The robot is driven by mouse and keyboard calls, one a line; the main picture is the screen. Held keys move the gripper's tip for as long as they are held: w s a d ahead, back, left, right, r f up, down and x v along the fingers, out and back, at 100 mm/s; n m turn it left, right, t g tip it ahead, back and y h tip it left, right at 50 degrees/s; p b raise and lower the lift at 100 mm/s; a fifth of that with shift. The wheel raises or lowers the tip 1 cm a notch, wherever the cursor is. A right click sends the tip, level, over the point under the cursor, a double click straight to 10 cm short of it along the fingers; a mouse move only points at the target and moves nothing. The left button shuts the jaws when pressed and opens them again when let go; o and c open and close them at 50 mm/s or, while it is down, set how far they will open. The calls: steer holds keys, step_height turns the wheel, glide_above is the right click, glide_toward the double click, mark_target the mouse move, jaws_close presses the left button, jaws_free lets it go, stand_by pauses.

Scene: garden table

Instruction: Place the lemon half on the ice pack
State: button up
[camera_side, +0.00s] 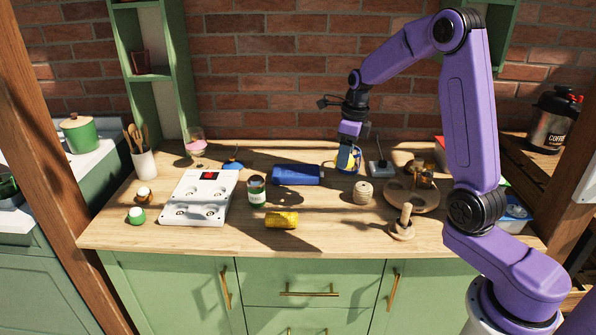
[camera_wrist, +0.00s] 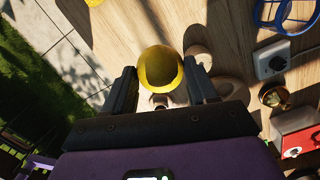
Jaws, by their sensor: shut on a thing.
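The lemon half (camera_wrist: 160,68) shows as a round yellow shape between the fingers in the wrist view. My gripper (camera_wrist: 160,76) is shut on it. In the side view my gripper (camera_side: 349,146) hangs over the back of the table, right of the ice pack; the lemon half is hard to tell apart there from a blue frame-like object. The ice pack (camera_side: 297,174) is a blue block lying flat on the table, with nothing seen on it. I cannot make it out in the wrist view.
The blue frame-like object (camera_side: 348,162) stands below my gripper, beside a grey box with a black knob (camera_side: 380,167). A twine ball (camera_side: 363,192), yellow roll (camera_side: 282,220), jar (camera_side: 256,190) and white panel (camera_side: 200,197) stand around. A round wooden tray (camera_side: 422,204) is at right.

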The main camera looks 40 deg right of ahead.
steer(key=shift+w+d+r+m, duration=0.1)
steer(key=shift+w+d+m, duration=0.6)
steer(key=shift+d+m, duration=0.2)
glide_above(316, 175)
steer(key=s, duration=0.1)
step_height(316, 175, down, 9)
steer(key=shift+s+a+r, duration=0.1)
steer(key=shift+w+f, duration=0.5)
steer(key=shift+f, duration=1.6)
steer(key=shift+f, duration=0.1)
steer(key=o, duration=1.1)
steer(key=shift+c, duration=0.2)
